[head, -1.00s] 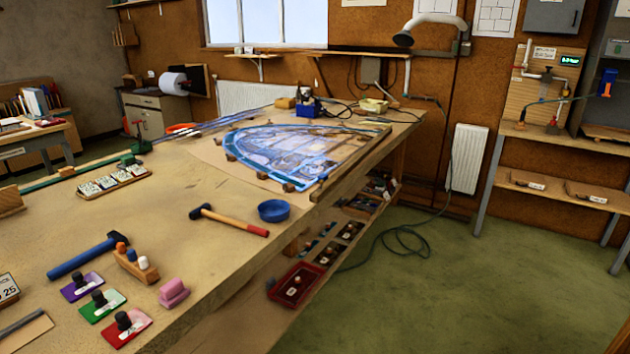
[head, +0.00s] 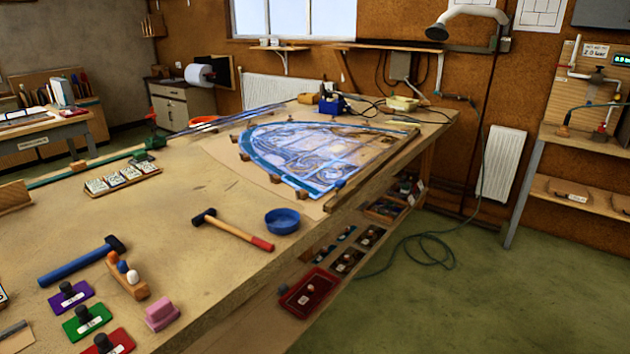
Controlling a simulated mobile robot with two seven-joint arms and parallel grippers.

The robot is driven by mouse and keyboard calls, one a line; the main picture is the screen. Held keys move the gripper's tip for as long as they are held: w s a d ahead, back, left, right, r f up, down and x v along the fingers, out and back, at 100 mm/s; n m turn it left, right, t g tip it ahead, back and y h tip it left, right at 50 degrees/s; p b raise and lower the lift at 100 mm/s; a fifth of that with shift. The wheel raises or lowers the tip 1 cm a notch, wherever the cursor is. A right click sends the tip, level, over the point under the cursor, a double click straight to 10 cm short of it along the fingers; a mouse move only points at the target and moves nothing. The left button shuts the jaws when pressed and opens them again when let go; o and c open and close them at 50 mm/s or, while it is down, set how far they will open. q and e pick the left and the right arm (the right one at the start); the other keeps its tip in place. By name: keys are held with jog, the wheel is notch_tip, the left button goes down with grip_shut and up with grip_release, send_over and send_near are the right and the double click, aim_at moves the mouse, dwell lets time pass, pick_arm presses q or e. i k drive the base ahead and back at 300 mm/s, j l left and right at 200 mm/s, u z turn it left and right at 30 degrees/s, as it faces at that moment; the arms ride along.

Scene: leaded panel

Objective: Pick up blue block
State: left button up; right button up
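Neither of my grippers shows in the head view. No plain, loose blue block stands out clearly. A small blue box-like thing (head: 331,104) sits at the back of the workbench (head: 200,255), beyond the leaded panel (head: 310,155), with dark cable beside it. Other blue things on the bench are a round blue dish (head: 283,221) and a hammer with a blue handle (head: 75,265). A wooden block (head: 128,277) nearer the front holds orange, blue and white pegs.
A hammer with a red-ended handle (head: 234,230) lies near the dish. Purple, green and red plates with black knobs and a pink block (head: 162,315) are at the front. A red tray (head: 309,292) sits on the shelf below. Green floor at right is mostly clear.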

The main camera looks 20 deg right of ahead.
aim_at(340, 184)
jog(key=i+l+u, duration=0.1)
jog(key=l, duration=0.2)
jog(key=i+l+u, duration=0.1)
jog(key=l, duration=0.2)
jog(key=i+l+u, duration=0.15)
jog(key=i+l, duration=0.15)
jog(key=l, duration=0.25)
jog(key=i+l, duration=0.1)
jog(key=l, duration=0.3)
jog(key=i+l+u, duration=0.1)
jog(key=l, duration=0.25)
jog(key=i+l, duration=0.15)
jog(key=l, duration=0.25)
jog(key=i+l, duration=0.1)
jog(key=l, duration=0.3)
jog(key=u, duration=0.05)
